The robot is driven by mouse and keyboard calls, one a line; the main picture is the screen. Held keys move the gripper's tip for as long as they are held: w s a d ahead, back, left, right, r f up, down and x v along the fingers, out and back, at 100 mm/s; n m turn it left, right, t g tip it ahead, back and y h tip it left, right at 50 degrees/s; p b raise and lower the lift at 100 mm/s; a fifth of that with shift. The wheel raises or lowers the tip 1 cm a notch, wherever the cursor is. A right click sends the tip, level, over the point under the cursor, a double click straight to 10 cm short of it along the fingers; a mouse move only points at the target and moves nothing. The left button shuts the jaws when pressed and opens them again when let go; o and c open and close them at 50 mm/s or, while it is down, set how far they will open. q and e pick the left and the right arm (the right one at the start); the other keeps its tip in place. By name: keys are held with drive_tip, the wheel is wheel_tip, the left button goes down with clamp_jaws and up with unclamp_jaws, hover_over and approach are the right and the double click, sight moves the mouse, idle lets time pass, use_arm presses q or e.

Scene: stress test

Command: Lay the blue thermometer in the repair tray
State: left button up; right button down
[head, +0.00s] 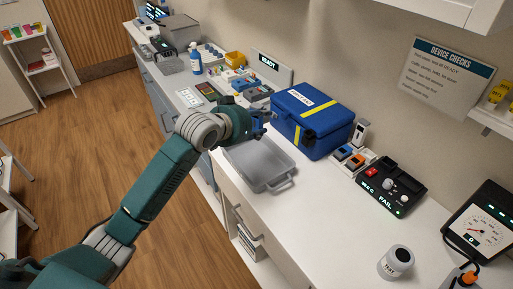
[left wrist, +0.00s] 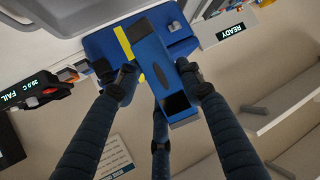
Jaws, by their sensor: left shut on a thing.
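The blue thermometer (left wrist: 155,62) is a long blue body with dark patches, held between the dark fingers of my left gripper (left wrist: 160,85) in the left wrist view. In the head view my left gripper (head: 262,118) is in the air near the back end of a grey tray (head: 280,183), beside the blue case. The thermometer is hard to make out there. The tray, likely the repair tray, is shallow with a handle at its near end, and looks empty. My right gripper is not in view.
A blue case with a yellow strap (head: 313,121) stands just right of the tray. Small items crowd the counter's far end. The counter (head: 330,220) is bare in front.

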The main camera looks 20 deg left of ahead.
use_arm(q)
wheel_tip(320, 180, down, 11)
drive_tip(key=shift+r+p, duration=0.1)
drive_tip(key=shift+p, duration=0.4)
drive_tip(key=shift+f, duration=0.2)
drive_tip(key=o, duration=1.2)
drive_tip(key=shift+c, duration=0.2)
drive_tip(key=shift+r, duration=0.25)
drive_tip(key=shift+s+a, duration=0.1)
drive_tip(key=shift+s, duration=0.3)
drive_tip(key=b+v, duration=0.1)
drive_tip(key=v, duration=1)
